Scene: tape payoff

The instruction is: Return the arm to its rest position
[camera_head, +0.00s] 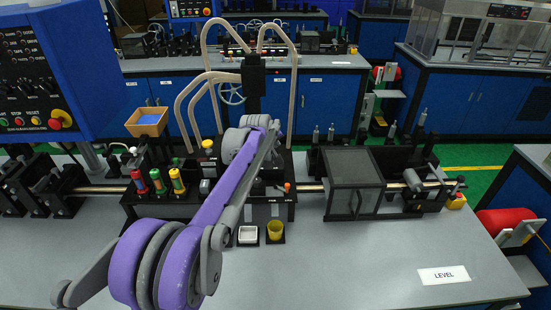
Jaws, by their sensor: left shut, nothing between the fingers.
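My left arm, purple and grey, comes in from the lower left and reaches up over the middle of the grey bench (350,270). Its far end is over the black station (265,211) with the curved beige tubes (290,85). My left gripper (270,160) is small there, partly hidden by the arm's own links, and it is shut with nothing held. My right gripper is not in view.
Red, green and yellow bottles (158,182) stand left of the arm. A dark clear-sided box (354,182) stands to the right.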

